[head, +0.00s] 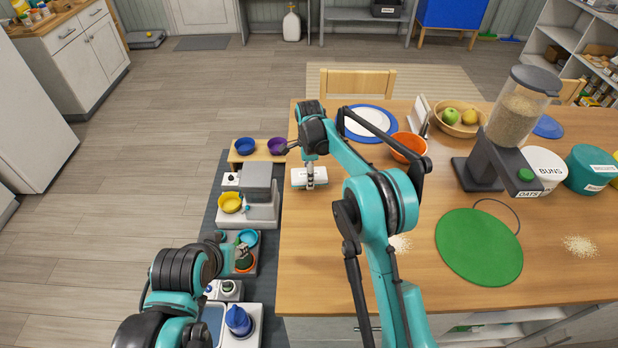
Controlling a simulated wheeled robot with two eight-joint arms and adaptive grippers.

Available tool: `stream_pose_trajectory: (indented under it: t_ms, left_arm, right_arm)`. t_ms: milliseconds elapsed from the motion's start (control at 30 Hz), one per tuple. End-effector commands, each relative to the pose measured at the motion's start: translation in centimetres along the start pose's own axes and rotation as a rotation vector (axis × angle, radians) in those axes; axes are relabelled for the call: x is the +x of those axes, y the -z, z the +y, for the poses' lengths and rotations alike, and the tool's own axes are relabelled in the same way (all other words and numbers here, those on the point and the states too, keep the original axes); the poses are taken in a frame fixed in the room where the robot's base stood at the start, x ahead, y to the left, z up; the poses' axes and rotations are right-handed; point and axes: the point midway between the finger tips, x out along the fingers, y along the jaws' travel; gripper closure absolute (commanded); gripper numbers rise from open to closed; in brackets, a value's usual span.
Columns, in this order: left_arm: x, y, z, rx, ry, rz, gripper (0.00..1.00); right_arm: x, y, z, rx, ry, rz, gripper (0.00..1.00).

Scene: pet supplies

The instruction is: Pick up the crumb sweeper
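A small white object (299,178), which looks like the crumb sweeper, lies at the left edge of the wooden table. My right gripper (309,176) points down over its middle, with a finger in front of it. The gripper hides part of the object. I cannot tell whether the fingers grip it or only stand around it. It appears to be at table height. My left gripper (241,252) is low at the left of the table, over a unit with small bowls. Its fingers are too small to read.
The wooden table (320,260) holds a green round mat (478,246), an orange bowl (408,147), an oats dispenser (515,120), a fruit bowl (459,118) and crumbs (580,246). A yellow bowl (230,202) and blue bottle (238,320) stand left. The table's front left is clear.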

Motion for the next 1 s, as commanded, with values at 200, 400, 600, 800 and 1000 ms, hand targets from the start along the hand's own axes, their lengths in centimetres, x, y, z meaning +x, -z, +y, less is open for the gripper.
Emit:
stream_pose_trajectory:
  t_ms: [200,400,600,800,1000]
  left_arm:
    - [-1.0,0.7,0.0,0.0,0.0,0.0,0.6]
    - [-1.6,1.1,0.0,0.0,0.0,0.0,0.6]
    - [-2.0,1.4,0.0,0.0,0.0,0.0,0.6]
    - [-2.1,1.5,0.0,0.0,0.0,0.0,0.6]
    - [-2.1,1.5,0.0,0.0,0.0,0.0,0.6]
  right_arm:
    - [-3.6,2.7,0.1,0.005,0.0,0.0,0.74]
    - [-6.2,7.0,0.2,0.004,0.0,0.0,0.74]
    - [-8.0,10.1,0.3,0.002,0.0,0.0,0.74]
    - [-8.7,11.4,0.3,0.001,0.0,0.0,0.74]
    - [-8.8,11.7,0.3,0.0,0.0,0.0,0.74]
